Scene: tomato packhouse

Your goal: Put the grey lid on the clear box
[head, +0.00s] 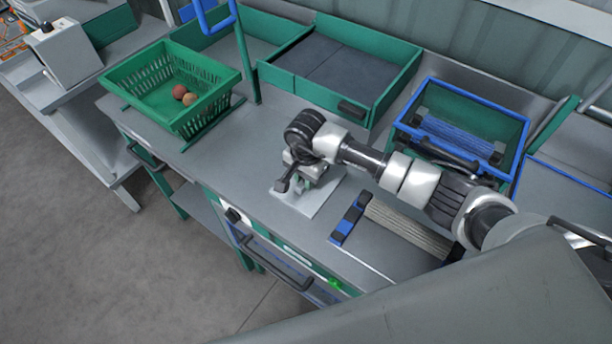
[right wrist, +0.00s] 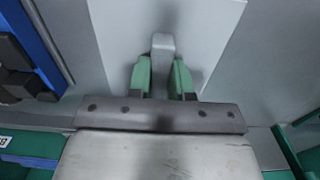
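The grey lid, a pale flat panel (head: 318,203), lies at or just above the worktop near its front edge. It also shows in the right wrist view (right wrist: 207,35), with a darker grey upright handle (right wrist: 162,46). My right gripper (head: 301,184) is over the panel. In the right wrist view its two green fingers (right wrist: 163,76) flank the handle closely on both sides and look shut on it. I cannot tell whether the panel is raised off the surface. I cannot make out the clear box in either view. My left gripper is not in view.
A green basket (head: 126,76) with two round fruits stands at the left. A green-walled tray (head: 290,84) is at the back. A blue-rimmed green crate (head: 472,86) stands at the right. A blue-ended ribbed item (head: 349,219) lies close right of the panel. The worktop left of it is clear.

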